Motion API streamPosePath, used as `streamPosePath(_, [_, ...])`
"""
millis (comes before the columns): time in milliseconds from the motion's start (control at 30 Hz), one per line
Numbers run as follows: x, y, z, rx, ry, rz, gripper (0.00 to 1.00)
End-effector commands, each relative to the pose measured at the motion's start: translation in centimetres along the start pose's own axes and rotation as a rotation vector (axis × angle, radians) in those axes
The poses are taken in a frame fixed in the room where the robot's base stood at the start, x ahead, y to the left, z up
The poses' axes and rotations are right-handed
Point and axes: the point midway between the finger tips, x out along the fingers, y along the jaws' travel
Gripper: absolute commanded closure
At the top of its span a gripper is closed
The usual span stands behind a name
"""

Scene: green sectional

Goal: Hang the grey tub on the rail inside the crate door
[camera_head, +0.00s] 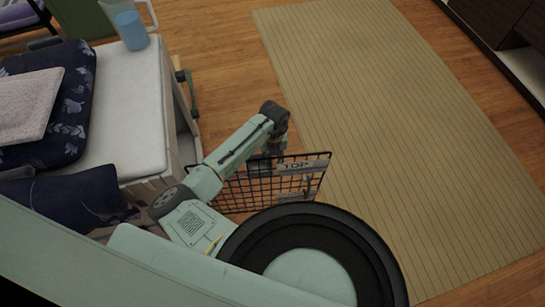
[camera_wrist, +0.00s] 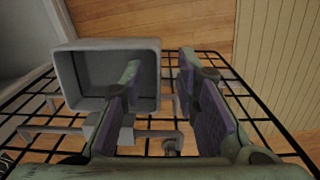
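The grey tub (camera_wrist: 72,80) is in the wrist view, its open mouth facing the camera, in front of the black wire crate door (camera_wrist: 240,100). A grey rail (camera_wrist: 50,130) runs across the door just below the tub. Grey pieces at the tub's lower right side meet the rail; I cannot tell whether they are hooked over it. My gripper (camera_wrist: 162,85) is open. Its left finger reaches into the tub's mouth and its right finger is outside, with the tub's right wall between them. In the head view my arm covers most of this area beside the door (camera_head: 240,192).
The white-topped crate (camera_head: 130,115) stands to the left, with a dark blue cushion (camera_head: 75,75) and a jug of blue liquid (camera_head: 131,28) on top. A striped rug (camera_head: 390,110) and wood floor are clear to the right.

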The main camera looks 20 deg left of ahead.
Motion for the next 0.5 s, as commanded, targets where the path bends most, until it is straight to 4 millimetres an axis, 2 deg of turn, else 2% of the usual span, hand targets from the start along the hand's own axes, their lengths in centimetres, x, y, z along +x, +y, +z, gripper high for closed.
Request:
streamPosePath(300, [-6.6, 0.0, 0.1, 0.002, -0.004, 0.000, 0.72])
streamPosePath(500, [-9.8, 0.0, 0.1, 0.001, -0.003, 0.000, 0.72])
